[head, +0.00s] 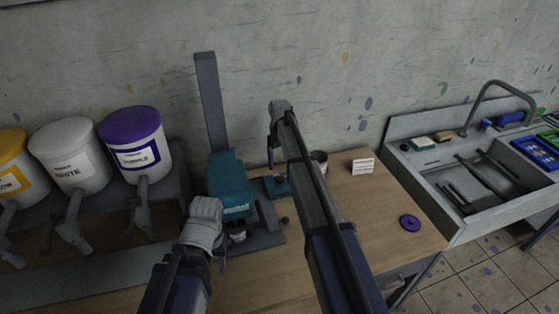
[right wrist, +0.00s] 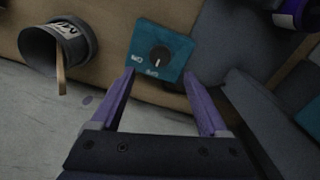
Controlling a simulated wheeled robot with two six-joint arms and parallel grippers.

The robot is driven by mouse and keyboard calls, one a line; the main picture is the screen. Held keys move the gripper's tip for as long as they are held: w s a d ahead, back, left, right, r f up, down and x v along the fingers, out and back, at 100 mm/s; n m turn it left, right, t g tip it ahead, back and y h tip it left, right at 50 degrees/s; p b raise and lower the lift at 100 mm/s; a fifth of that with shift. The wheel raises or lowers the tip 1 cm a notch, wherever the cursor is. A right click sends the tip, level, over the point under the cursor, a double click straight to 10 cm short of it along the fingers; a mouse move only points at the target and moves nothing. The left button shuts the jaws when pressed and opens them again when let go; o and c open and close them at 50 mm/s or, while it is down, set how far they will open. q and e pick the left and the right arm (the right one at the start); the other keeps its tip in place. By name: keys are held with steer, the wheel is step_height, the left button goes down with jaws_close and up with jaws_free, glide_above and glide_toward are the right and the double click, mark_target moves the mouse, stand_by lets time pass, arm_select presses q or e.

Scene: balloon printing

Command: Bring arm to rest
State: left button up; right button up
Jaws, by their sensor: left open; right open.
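My right arm reaches up across the middle of the head view. Its gripper (head: 271,155) points down above a small teal control box (head: 278,186), its fingers partly hidden. In the right wrist view its two purple fingers (right wrist: 159,74) are open and empty, with the teal box (right wrist: 147,50) and its black knob (right wrist: 160,56) beyond and between the tips. I cannot tell whether they touch it. My left arm comes in from the lower left; its gripper (head: 221,257) is open beside the teal printing machine (head: 229,183), its fingers mostly hidden by the wrist.
Yellow, white (head: 70,155) and purple (head: 134,138) paint buckets stand at left. A dark cup (head: 319,158) with a stick, a white card (head: 363,166) and a purple disc (head: 410,223) are on the wooden table (head: 385,200). A sink (head: 455,222) stands at right.

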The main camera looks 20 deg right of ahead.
steer(key=s+a+m, duration=0.2)
steer(key=s+a, duration=0.1)
steer(key=s, duration=1.3)
steer(key=s+a+m, duration=0.2)
steer(key=s, duration=1.4)
arm_select(q)
step_height(320, 180, down, 4)
steer(key=b, duration=0.3)
steer(key=shift+r, duration=0.25)
arm_select(e)
steer(key=s+a+f+n, duration=0.1)
steer(key=s+a+n, duration=0.1)
steer(key=a, duration=0.3)
steer(key=s+a+f+n+h, duration=0.1)
steer(key=s+a+f+n, duration=0.1)
steer(key=a, duration=0.4)
steer(key=shift+s+a+f, duration=0.15)
steer(key=shift+s+f, duration=0.05)
steer(key=shift+s, duration=0.25)
arm_select(q)
steer(key=shift+s, duration=0.1)
arm_select(e)
steer(key=shift+s, duration=0.1)
